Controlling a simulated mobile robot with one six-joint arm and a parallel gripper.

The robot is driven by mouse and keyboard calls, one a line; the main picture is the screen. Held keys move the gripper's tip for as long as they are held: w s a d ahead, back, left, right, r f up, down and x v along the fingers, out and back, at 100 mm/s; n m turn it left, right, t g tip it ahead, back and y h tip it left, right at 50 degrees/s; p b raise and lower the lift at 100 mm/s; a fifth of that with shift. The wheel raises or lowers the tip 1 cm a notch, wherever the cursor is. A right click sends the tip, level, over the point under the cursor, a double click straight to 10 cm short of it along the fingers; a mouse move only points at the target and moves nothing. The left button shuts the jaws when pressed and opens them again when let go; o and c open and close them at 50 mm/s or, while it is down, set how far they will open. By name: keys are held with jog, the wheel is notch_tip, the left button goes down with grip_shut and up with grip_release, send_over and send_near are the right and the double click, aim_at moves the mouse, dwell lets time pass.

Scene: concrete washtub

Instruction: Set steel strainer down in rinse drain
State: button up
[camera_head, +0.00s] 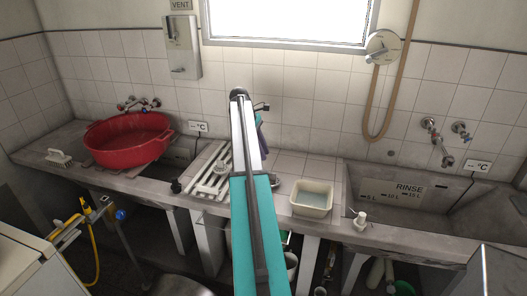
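The rinse basin (428,206) is the grey concrete tub at the right, with a RINSE label and litre marks on its back wall. Its drain cannot be made out; the front rim hides part of the floor. A small grey, rounded metal-looking piece (276,183) shows just right of my arm, on the ledge between the tubs. It may be the steel strainer, but most of it is hidden. My teal and white arm rises through the middle of the view. My gripper is not visible, so I cannot tell what it holds.
A cream tub with water (312,198) stands left of the rinse basin. A white stopper-like piece (360,221) sits on the front rim. A slatted white rack (208,172), a red basin (128,141) and a brush (59,157) lie left. A shower hose (371,110) hangs behind.

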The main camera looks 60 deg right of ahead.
jog(key=shift+o, duration=0.3)
jog(key=s+d+r+m+t+p, duration=0.1)
jog(key=s+d+m, duration=0.1)
jog(key=s, duration=1.8)
jog(key=s+d+r+m+t+y+p, duration=0.1)
jog(key=s+d+m+t+p, duration=0.1)
jog(key=s, duration=1.8)
jog(key=shift+s+d+r+m+y+p, duration=0.2)
jog(key=shift+d+m+y+p, duration=0.1)
jog(key=shift+d+m, duration=0.5)
jog(key=shift+s, duration=0.1)
